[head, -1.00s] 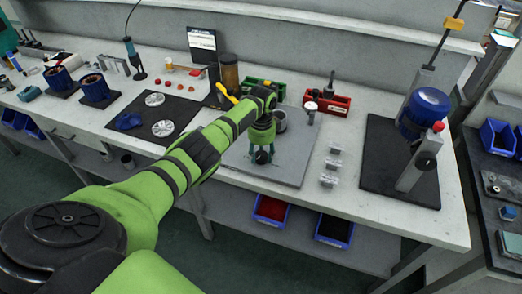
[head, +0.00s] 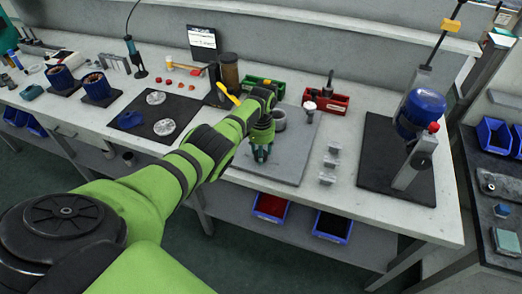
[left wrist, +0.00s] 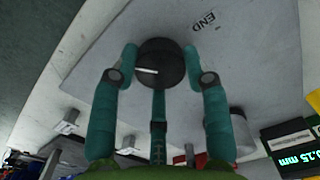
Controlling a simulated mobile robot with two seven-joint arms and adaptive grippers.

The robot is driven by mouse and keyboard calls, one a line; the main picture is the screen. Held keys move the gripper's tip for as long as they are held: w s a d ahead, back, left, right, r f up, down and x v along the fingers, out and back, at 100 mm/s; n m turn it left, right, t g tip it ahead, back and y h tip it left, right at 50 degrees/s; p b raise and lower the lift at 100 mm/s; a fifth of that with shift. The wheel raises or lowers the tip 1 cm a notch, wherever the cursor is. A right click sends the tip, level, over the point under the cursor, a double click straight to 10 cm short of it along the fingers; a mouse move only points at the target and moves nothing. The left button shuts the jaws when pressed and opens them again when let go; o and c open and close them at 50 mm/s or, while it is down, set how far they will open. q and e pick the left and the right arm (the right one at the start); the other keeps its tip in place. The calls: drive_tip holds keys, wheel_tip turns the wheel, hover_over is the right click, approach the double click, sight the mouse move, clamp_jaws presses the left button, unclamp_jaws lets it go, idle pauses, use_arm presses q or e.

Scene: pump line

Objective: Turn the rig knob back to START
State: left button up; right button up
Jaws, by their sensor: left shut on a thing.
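The rig knob (left wrist: 160,64) is round and black with a white pointer line, and sits on a light grey plate (left wrist: 240,75). In the left wrist view the line points to the left and slightly up. The word END is printed on the plate to the upper right of the knob; START is not visible. My left gripper (left wrist: 160,54) has its green fingers on either side of the knob, shut on it. In the head view the left gripper (head: 261,156) is low over the grey plate (head: 290,165) and hides the knob. My right gripper is not in view.
A grey cup (head: 279,121) and a small dial gauge (head: 310,107) stand on the plate. A red bin (head: 327,102) and a green bin (head: 266,86) are behind. Small metal blocks (head: 329,164) lie to the right. A blue motor stand (head: 422,112) is further right.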

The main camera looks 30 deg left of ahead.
use_arm(q)
drive_tip(key=n, duration=0.5)
drive_tip(key=shift+w+r+n+p, duration=0.1)
drive_tip(key=shift+n+p, duration=0.2)
drive_tip(key=shift+p, duration=0.05)
drive_tip(key=shift+a+n, duration=0.15)
drive_tip(key=shift+n, duration=2.05)
drive_tip(key=shift+w+a+r, duration=0.1)
drive_tip(key=o, duration=1.1)
wheel_tip(320, 180, up, 12)
drive_tip(key=shift+f, duration=0.15)
